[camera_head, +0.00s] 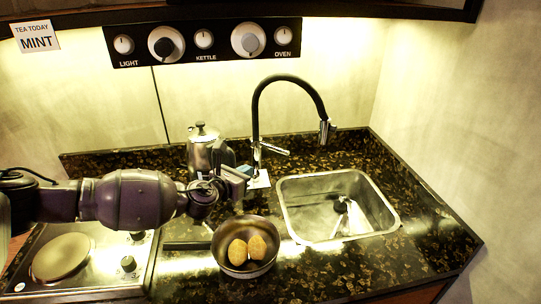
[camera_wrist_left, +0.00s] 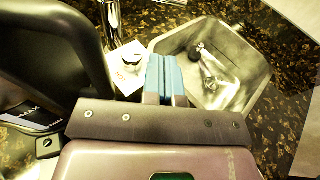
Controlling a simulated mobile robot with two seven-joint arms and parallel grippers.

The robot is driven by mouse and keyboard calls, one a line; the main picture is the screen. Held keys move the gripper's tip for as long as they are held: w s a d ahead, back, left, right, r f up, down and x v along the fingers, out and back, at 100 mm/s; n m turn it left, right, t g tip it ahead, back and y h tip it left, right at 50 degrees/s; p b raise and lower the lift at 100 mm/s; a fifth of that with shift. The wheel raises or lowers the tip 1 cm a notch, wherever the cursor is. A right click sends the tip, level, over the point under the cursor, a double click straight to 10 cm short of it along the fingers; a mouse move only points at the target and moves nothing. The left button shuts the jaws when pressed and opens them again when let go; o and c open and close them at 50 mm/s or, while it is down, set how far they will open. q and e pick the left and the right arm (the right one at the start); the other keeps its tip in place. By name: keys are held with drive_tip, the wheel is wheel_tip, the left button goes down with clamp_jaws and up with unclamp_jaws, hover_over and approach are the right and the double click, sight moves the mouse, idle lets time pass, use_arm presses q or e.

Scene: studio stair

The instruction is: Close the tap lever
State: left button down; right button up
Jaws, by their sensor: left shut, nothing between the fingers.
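The tap (camera_head: 257,120) stands behind the sink, with a tall black arched hose and a metal spray head. Its metal lever (camera_head: 275,149) sticks out to the right from the tap's base. The shiny tap base (camera_wrist_left: 112,14) shows at the top of the left wrist view. My left gripper (camera_head: 243,172) is just left of the tap base, in front of the kettle, apart from the lever. Its blue-tipped fingers (camera_wrist_left: 164,76) are together and empty, and overlap the sink's left edge in the wrist view. My right gripper is not in view.
A metal kettle (camera_head: 199,150) stands behind my left gripper. A pan (camera_head: 229,262) with two brown, potato-like items sits in front. The steel sink (camera_head: 388,220) holds a dark-topped object (camera_head: 341,206). A hob (camera_head: 105,262) is at left. Counter right of the sink is clear.

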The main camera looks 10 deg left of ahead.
use_arm(q)
approach(271, 147)
drive_tip(key=w+d+f, duration=0.1)
drive_tip(key=w+d, duration=0.1)
drive_tip(key=w+d+f, duration=0.1)
drive_tip(key=w+d, duration=0.1)
drive_tip(key=shift+f+b, duration=0.3)
drive_tip(key=shift+b, duration=0.1)
drive_tip(key=shift+w+d+r, duration=0.1)
drive_tip(key=shift+w+d, duration=0.2)
drive_tip(key=shift+w, duration=0.45)
drive_tip(key=shift+w+d, duration=0.2)
drive_tip(key=shift+w, duration=0.15)
drive_tip(key=shift+s+a, duration=0.1)
